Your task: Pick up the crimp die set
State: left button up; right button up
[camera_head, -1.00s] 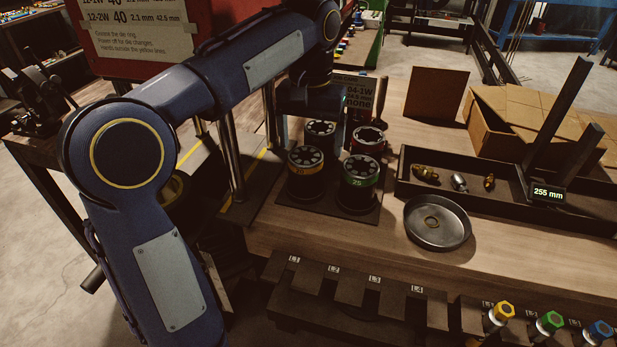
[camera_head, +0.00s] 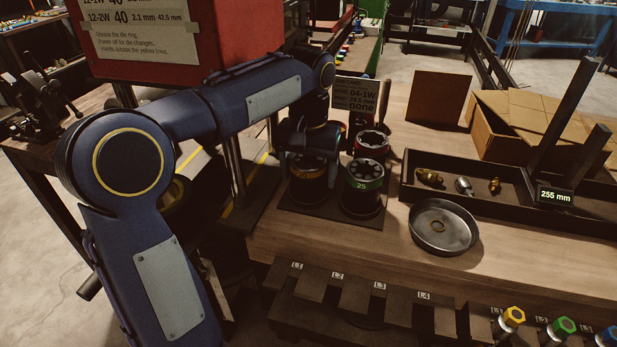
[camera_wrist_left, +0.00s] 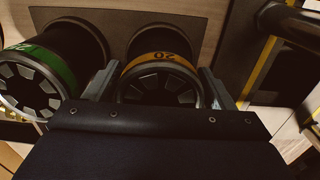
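The crimp die sets are black cylinders with coloured bands and segmented tops on a dark mat. The yellow one marked 20 (camera_head: 308,188) stands front left; its top also shows in the left wrist view (camera_wrist_left: 160,72). The green one marked 25 (camera_head: 364,184) stands to its right, also in the wrist view (camera_wrist_left: 45,72). A red-banded one (camera_head: 372,143) stands behind. My left gripper (camera_head: 308,160) is low over the yellow set and hides part of its top. In the wrist view its fingers (camera_wrist_left: 158,84) are apart, one on each side of the yellow set; contact cannot be told.
A round metal dish (camera_head: 443,227) lies right of the mat, before a black tray (camera_head: 480,203) with brass fittings. A slotted rack (camera_head: 365,293) runs along the front edge. The red crimper (camera_head: 190,40) and its metal post stand close left.

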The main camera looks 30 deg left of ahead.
pick_arm(q)
jog(key=c, duration=1.2)
jog(key=shift+r, duration=0.1)
jog(key=shift+r, duration=0.15)
